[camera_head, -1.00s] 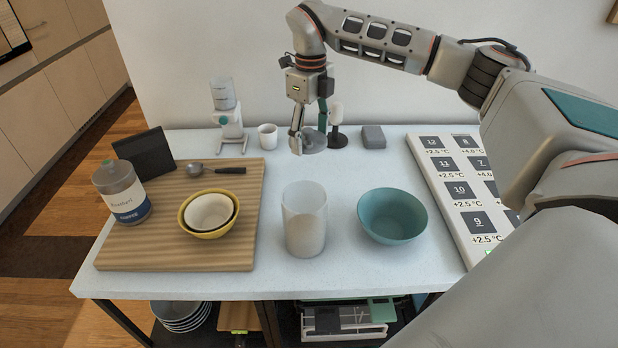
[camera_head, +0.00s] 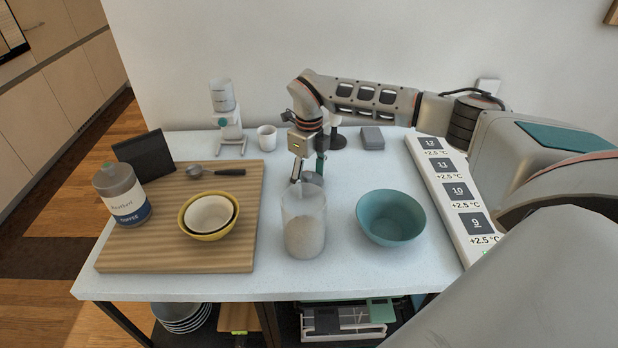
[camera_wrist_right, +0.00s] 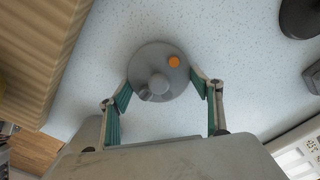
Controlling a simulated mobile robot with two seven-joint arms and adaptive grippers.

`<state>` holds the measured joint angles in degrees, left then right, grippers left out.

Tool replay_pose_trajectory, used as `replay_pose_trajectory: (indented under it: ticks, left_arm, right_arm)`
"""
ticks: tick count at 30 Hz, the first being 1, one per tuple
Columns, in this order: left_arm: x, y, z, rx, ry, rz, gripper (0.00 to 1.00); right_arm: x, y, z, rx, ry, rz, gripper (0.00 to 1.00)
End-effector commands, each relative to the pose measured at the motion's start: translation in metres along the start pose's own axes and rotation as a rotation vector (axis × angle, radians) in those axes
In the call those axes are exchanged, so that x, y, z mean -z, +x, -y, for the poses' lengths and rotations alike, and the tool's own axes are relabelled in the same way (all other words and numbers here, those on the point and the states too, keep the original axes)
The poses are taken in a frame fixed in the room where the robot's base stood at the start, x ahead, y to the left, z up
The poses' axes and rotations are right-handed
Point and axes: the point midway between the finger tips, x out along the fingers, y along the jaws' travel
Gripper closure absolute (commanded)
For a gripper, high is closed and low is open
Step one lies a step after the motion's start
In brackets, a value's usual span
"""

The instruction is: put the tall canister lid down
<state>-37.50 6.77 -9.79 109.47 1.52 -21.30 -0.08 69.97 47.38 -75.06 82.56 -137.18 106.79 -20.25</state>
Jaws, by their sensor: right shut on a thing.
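The tall canister (camera_head: 304,236) is translucent with pale contents and stands upright and uncovered at the front middle of the table. Its grey round lid (camera_head: 313,179) is just behind the canister's rim in the head view, partly hidden by it. In the right wrist view the lid (camera_wrist_right: 150,60) shows a central knob and an orange dot. My right gripper (camera_head: 307,172) points down and is shut on the lid, with a finger at each side of it. I cannot tell whether the lid touches the table. My left gripper is not in view.
A teal bowl (camera_head: 391,240) stands right of the canister. A wooden board (camera_head: 150,255) on the left holds nested bowls, a coffee jar (camera_head: 122,192) and a scoop. A white cup (camera_head: 267,137), a dark stand (camera_head: 338,139) and a grey block (camera_head: 372,138) stand at the back.

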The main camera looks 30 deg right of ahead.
Motion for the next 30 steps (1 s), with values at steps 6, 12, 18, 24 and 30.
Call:
replay_pose_trajectory:
  ticks: [6,12,18,24,30]
  left_arm:
    - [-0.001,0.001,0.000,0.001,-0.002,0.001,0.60]
    - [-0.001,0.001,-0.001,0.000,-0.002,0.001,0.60]
    - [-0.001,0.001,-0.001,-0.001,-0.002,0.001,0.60]
    - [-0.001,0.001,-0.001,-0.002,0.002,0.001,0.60]
    - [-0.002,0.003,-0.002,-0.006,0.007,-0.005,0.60]
  right_arm:
    - [0.000,0.001,0.000,0.000,0.000,0.001,0.57]
    - [0.000,0.002,0.000,0.000,0.000,0.001,0.19]
    - [0.000,0.002,0.000,0.000,0.000,0.001,0.19]
    - [-0.001,-0.006,0.001,0.001,0.000,0.003,0.19]
    - [-0.001,-0.041,0.001,0.002,0.001,0.005,0.19]
